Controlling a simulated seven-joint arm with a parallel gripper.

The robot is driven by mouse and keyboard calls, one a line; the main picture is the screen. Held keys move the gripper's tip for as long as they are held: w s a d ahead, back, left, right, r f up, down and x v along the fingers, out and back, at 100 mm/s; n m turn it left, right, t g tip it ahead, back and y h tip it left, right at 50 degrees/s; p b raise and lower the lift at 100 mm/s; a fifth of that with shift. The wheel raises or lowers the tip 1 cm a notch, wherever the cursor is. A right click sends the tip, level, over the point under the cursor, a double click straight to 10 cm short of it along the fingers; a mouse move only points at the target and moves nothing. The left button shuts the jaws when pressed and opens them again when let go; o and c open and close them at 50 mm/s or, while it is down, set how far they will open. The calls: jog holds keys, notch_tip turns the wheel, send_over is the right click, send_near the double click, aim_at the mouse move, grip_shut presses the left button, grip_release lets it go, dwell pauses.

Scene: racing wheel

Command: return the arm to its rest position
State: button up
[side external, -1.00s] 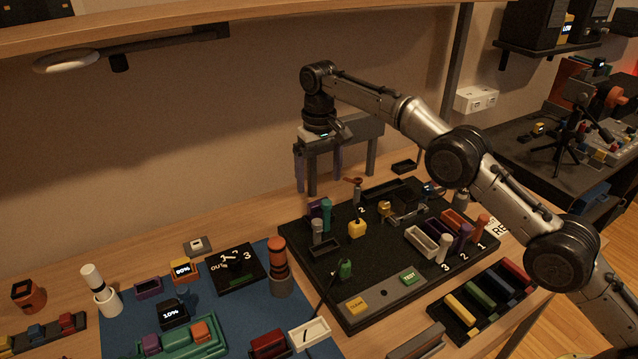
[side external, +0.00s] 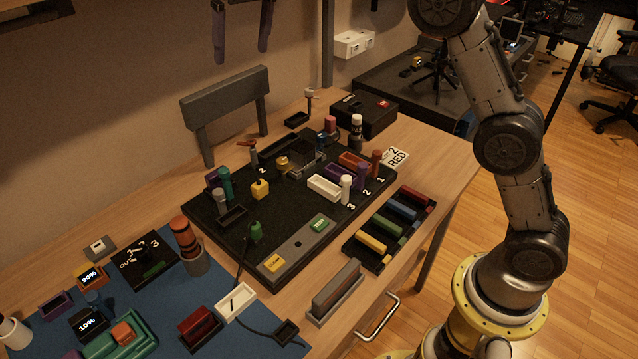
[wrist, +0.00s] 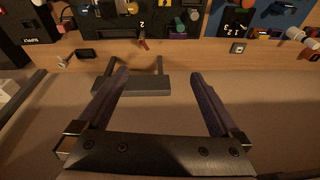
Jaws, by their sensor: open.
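My gripper (side external: 241,38) is at the top edge of the side view, with only its two purple fingers showing there. It hangs in the air above and behind the grey stand (side external: 225,103), in front of the wall. The fingers are well apart and nothing is between them. In the wrist view my gripper (wrist: 158,75) is also open and empty, with the grey stand (wrist: 140,84) beyond the fingertips. The gripper's body is cut off in the side view. My arm's links rise at the right of the side view.
The black board (side external: 290,225) holds several coloured pegs, trays and a green button (side external: 320,223). A black box (side external: 363,115) stands at the back right. A tray of coloured bars (side external: 390,228) and a blue mat (side external: 225,290) lie nearer. The air around the gripper looks clear.

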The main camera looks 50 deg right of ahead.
jog(key=s+d+r+t, duration=0.1)
jog(key=s+d+r, duration=0.1)
jog(key=s, duration=0.5)
jog(key=s+d+r, duration=0.2)
jog(key=s+d, duration=0.1)
jog(key=s, duration=0.5)
jog(key=s+d+r+t, duration=0.1)
jog(key=s+d+r, duration=0.1)
jog(key=s, duration=0.5)
jog(key=s+d+f+n, duration=0.1)
jog(key=s+f, duration=1.4)
jog(key=f, duration=0.2)
jog(key=shift+s+d+f+t, duration=0.15)
jog(key=shift+d+f+t, duration=0.1)
jog(key=shift+t, duration=0.15)
